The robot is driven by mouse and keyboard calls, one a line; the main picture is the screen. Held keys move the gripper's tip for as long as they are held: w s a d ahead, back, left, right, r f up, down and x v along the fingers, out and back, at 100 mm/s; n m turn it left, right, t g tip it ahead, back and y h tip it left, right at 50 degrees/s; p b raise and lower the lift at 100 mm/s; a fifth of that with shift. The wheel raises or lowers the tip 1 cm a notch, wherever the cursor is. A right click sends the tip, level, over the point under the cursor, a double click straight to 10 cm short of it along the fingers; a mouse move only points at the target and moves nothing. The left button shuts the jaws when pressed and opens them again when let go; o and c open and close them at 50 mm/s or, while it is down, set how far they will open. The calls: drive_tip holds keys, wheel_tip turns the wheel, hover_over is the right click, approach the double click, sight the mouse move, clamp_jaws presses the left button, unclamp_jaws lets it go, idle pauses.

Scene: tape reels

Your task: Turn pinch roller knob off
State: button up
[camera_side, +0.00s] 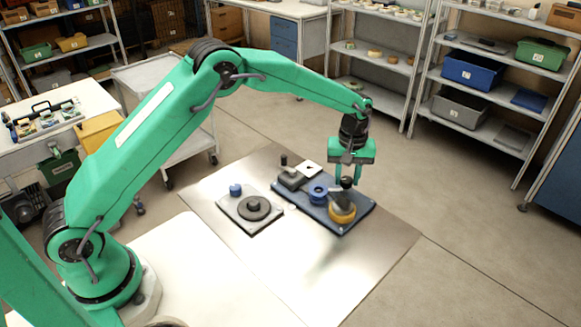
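My gripper (346,178) points straight down over a dark blue deck plate (363,209). Its two green fingers are spread apart. A black round-topped knob (346,183) shows at the level of the fingertips, above a yellow-orange round part (342,213); I cannot tell whether the fingers touch it. A blue reel (317,189) sits just left of the gripper. A grey block (290,178) with a small black-topped upright lever (284,160) stands at the plate's far left. No label shows which control is the pinch roller knob.
A light grey plate (232,209) to the left holds a dark round reel (253,208) and a small blue knob (235,190). A white block (311,169) stands behind the blue reel. The metal tabletop (310,270) in front is clear. Shelves stand far behind.

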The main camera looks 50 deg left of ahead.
drive_tip(key=c, duration=0.5)
drive_tip(key=shift+o, duration=0.2)
drive_tip(key=shift+m, duration=0.4)
drive_tip(key=m, duration=1)
drive_tip(key=shift+m, duration=0.3)
drive_tip(key=o, duration=1)
drive_tip(key=shift+r, duration=0.15)
